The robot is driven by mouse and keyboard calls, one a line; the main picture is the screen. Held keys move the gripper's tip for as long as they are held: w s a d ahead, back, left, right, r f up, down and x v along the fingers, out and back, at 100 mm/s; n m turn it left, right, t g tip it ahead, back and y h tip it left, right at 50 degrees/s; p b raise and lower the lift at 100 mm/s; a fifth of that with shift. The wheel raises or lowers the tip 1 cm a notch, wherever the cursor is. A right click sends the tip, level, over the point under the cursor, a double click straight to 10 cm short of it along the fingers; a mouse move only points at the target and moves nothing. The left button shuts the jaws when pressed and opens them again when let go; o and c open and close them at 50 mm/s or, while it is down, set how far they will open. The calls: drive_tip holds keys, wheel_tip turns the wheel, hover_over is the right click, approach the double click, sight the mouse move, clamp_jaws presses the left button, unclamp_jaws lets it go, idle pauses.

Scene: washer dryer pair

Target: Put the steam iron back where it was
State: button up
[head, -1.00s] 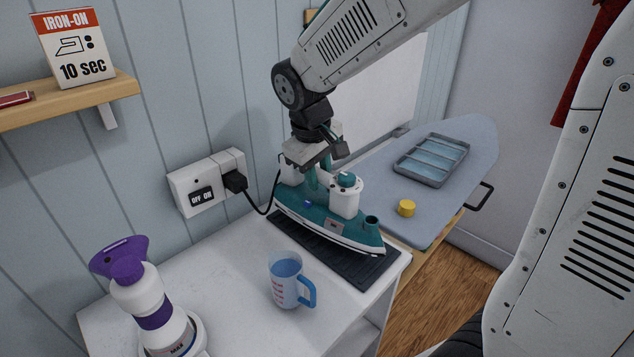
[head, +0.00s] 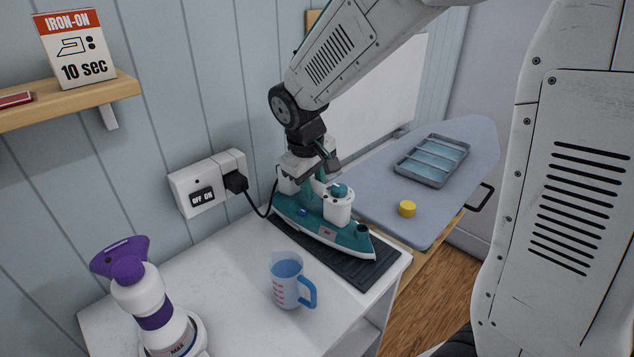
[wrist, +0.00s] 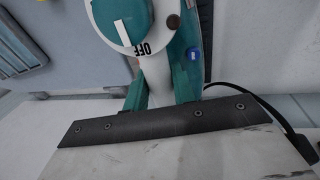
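The teal and white steam iron (head: 325,232) is over the dark ribbed mat (head: 350,264) at the back right of the white cabinet top. Its soleplate looks level and close to the mat; I cannot tell whether it touches. The fingertips are partly hidden by the iron.
A measuring jug (head: 287,280) of blue liquid stands in front of the mat. A purple and white bottle (head: 150,305) is at front left. A socket (head: 208,185) with a black plug and cord is on the wall. The ironing board (head: 385,205) holds a tray and yellow puck.

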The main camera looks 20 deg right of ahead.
drive_tip(key=o, duration=0.4)
drive_tip(key=shift+c, duration=0.2)
drive_tip(key=v, duration=1.2)
drive_tip(key=s+d+f+m+y, duration=0.1)
drive_tip(key=s+d+m, duration=0.1)
drive_tip(key=s, duration=1)
drive_tip(key=s+d+m+y, duration=0.1)
drive_tip(key=s+d, duration=0.3)
drive_tip(key=s, duration=0.8)
drive_tip(key=shift+s+f+m, duration=0.25)
drive_tip(key=shift+f+m, duration=0.15)
drive_tip(key=shift+m, duration=0.3)
